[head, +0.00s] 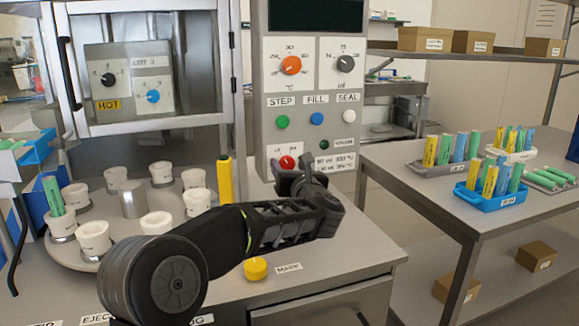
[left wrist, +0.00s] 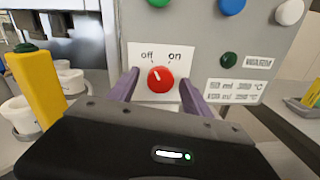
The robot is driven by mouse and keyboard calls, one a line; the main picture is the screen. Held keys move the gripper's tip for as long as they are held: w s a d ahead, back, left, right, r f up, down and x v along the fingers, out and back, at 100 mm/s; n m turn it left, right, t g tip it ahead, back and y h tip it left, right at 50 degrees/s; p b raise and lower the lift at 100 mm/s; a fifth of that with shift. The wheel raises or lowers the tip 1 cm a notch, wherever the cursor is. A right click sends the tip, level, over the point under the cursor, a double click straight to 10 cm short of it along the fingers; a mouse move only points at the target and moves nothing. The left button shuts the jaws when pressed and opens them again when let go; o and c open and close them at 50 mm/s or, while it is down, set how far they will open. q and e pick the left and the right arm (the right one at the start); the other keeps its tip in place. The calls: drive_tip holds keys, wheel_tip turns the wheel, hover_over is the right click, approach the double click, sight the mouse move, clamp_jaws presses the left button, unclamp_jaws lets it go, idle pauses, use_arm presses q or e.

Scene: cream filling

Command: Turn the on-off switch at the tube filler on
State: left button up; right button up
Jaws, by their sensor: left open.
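The on-off switch is a round red knob (left wrist: 161,79) on a white plate marked "off" and "on", low on the grey control panel (left wrist: 208,58) of the tube filler. Its white pointer line tilts up and left, toward "off". In the head view the red knob (head: 287,162) shows just above my left gripper (head: 303,178). My left gripper is open, its two purple-grey fingers (left wrist: 158,90) standing on either side of the knob in the left wrist view. I cannot tell whether they touch it. My right gripper is not in view.
A yellow post (head: 225,181) stands left of the gripper. A turntable (head: 75,254) with several white cups is further left. STEP, FILL and SEAL buttons (head: 316,118) sit above the switch. A side table (head: 400,177) with tube racks is at the right.

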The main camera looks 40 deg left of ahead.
use_arm(q)
drive_tip(key=shift+c, duration=0.4)
clamp_jaws()
